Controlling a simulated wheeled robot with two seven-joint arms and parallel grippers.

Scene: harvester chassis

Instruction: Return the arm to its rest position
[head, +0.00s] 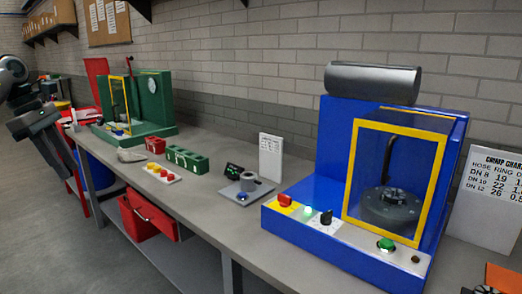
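My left arm comes in at the left edge of the head view. Its dark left gripper (36,122) hangs beside the far left end of the workbench, apart from the machines. The fingers are dark and small here, so I cannot tell whether they are open or shut, and I see nothing clearly held. My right gripper is not in view.
The long grey workbench (222,152) carries a blue machine (318,182) with a yellow-framed window, and a green machine (153,103) farther left. Between them are a green block (187,159), a red block (155,145) and a scale (246,190). A red bin (140,218) sits below.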

